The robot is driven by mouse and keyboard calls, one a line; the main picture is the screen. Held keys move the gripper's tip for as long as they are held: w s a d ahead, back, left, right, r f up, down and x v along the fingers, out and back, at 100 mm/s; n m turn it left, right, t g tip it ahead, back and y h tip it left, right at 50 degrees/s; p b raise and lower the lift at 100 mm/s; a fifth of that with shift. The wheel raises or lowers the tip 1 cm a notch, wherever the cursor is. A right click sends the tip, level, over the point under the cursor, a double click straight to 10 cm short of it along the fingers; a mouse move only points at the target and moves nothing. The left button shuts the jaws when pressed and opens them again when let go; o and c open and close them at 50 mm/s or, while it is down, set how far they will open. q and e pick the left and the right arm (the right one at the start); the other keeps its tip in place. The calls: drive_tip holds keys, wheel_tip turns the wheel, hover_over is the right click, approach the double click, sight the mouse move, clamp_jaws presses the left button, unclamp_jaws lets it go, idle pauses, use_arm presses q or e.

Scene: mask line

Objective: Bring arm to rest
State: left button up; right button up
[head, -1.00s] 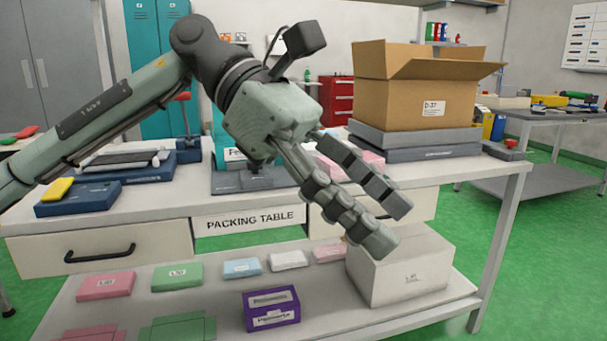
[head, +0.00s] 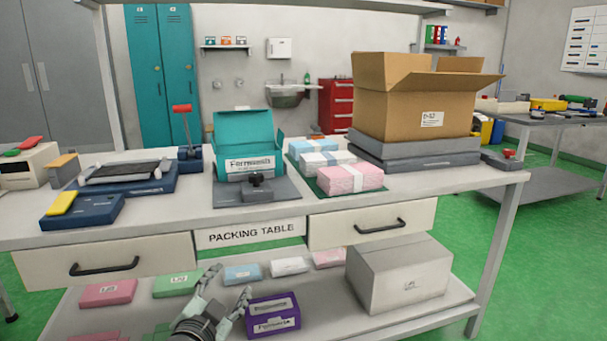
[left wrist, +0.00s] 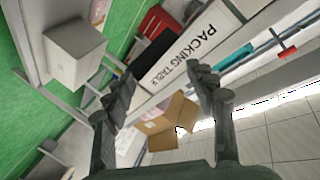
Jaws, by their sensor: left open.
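My left gripper (head: 229,280) shows at the bottom of the head view, low in front of the packing table (head: 480,187). Its fingers point up and are spread apart with nothing between them. It appears over the lower shelf beside a purple box (head: 272,315); I cannot tell how near it is. In the left wrist view the open fingers of this gripper (left wrist: 160,72) frame the table front and the cardboard box (left wrist: 165,122). My right gripper is not in view.
The table bears an open teal box (head: 250,165), wrapped pink and blue packs, and the cardboard box (head: 415,105) on grey slabs. The lower shelf holds small packs and a pale carton (head: 400,275). Green floor (head: 550,250) is clear at the right.

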use_arm(q)
drive_tip(key=s+a+f+n+g+y, duration=0.1)
drive_tip(key=s+a+f+n+g, duration=0.15)
drive_tip(key=s+f, duration=0.45)
drive_tip(key=s+a+f+n+g+y, duration=0.2)
drive_tip(key=s+a+f+g, duration=0.15)
drive_tip(key=f, duration=0.55)
drive_tip(key=s+a+f+n+g, duration=0.1)
drive_tip(key=s+a+f+g, duration=0.1)
drive_tip(key=s+f, duration=0.4)
drive_tip(key=s+a+f+n+g+p, duration=0.1)
drive_tip(key=s+f+g, duration=0.4)
drive_tip(key=s, duration=0.9)
drive_tip(key=a+f+n, duration=0.1)
drive_tip(key=a, duration=0.1)
drive_tip(key=shift+s+a, duration=0.3)
drive_tip(key=shift+s, duration=0.05)
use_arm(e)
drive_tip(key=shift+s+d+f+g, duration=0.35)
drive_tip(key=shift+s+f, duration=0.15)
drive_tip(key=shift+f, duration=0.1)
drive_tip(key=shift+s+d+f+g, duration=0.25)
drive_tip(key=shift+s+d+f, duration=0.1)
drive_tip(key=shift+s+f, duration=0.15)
